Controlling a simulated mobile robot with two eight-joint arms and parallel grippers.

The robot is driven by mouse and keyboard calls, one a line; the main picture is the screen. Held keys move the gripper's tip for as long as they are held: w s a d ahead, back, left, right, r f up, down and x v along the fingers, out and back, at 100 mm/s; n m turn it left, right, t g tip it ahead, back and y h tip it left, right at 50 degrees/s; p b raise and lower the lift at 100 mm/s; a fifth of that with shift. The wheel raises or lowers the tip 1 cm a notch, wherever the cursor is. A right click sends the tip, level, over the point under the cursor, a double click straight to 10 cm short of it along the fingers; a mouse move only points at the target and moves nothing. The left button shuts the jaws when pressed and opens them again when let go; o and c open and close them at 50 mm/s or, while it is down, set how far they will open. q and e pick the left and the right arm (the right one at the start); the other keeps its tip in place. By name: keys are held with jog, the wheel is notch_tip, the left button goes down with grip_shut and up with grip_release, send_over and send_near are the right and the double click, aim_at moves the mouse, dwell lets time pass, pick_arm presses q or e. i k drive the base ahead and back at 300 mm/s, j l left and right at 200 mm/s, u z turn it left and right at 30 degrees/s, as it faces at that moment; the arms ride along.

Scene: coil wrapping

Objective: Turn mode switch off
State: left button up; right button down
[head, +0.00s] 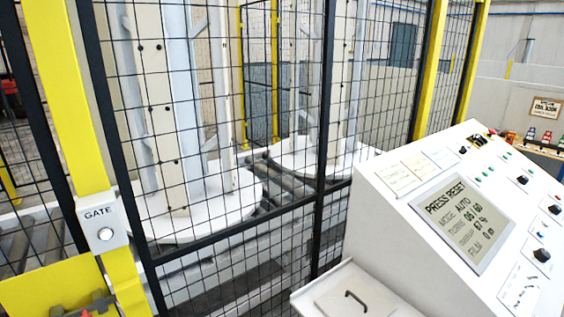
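The white sloped control panel (390,200) stands at the right. Its grey display (462,222) reads "PRESS RESET", with a mode line reading "AUTO" and smaller lines below. Several dark knobs sit on the panel: a large black knob (542,255) right of the display, one above it (522,180) and one near the right edge (555,208). Their labels are too small to read, so I cannot tell which is the mode switch or where it points. Neither of my grippers is in view.
A black mesh fence (322,130) with yellow posts (62,90) encloses white machine columns. A box marked "GATE" (103,220) with a round button hangs on the left post. A white lid with a black handle (355,300) lies below the panel. Shelves with small items are at far right.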

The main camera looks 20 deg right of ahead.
aim_at(463, 150)
jog(key=z, duration=1.5)
